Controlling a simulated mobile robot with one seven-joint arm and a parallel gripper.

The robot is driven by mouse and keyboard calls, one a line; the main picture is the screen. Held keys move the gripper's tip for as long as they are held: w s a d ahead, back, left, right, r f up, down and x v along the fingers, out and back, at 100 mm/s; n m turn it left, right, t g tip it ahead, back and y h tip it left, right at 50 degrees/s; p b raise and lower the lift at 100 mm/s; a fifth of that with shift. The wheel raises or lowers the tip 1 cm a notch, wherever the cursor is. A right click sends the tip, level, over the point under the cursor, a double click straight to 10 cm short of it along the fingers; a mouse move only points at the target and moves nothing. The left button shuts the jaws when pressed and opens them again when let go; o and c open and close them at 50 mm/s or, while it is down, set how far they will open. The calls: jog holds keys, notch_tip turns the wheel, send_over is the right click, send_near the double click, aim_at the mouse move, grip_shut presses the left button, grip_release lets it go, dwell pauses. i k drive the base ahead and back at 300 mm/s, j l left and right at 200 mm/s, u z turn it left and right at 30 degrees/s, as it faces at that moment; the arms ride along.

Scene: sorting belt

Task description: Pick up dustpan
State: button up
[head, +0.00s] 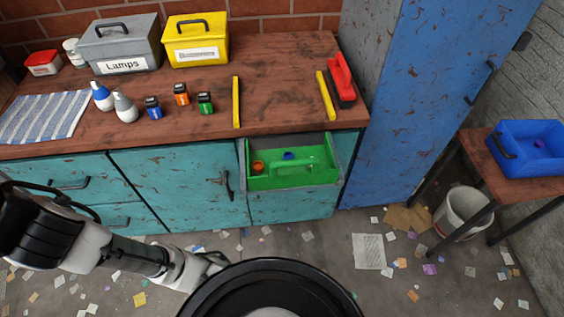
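I cannot make out a clear dustpan in the head view. A red-handled tool with a dark underside (341,80), which looks like a hand brush, lies on the right end of the wooden counter (285,85). My arm reaches in from the lower left, low in front of the teal cabinets. My gripper (215,264) is at its end, beside the black round part of my body and partly hidden by it. It is well away from the red tool, and its fingers are not clear enough to judge.
An open drawer (295,194) holds a green carrier (289,172). A blue locker (430,90), a blue bin (540,165) and a bucket (455,210) are right. Paper scraps litter the floor.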

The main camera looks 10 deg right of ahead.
aim_at(315, 149)
jog(key=j+z, duration=0.15)
jog(key=j, duration=0.3)
jog(key=j+z, duration=0.2)
jog(key=j, duration=0.25)
jog(key=k+j+z, duration=0.15)
jog(key=j, duration=0.3)
jog(key=k+j+z, duration=0.15)
jog(key=j, duration=0.3)
jog(key=i, duration=0.05)
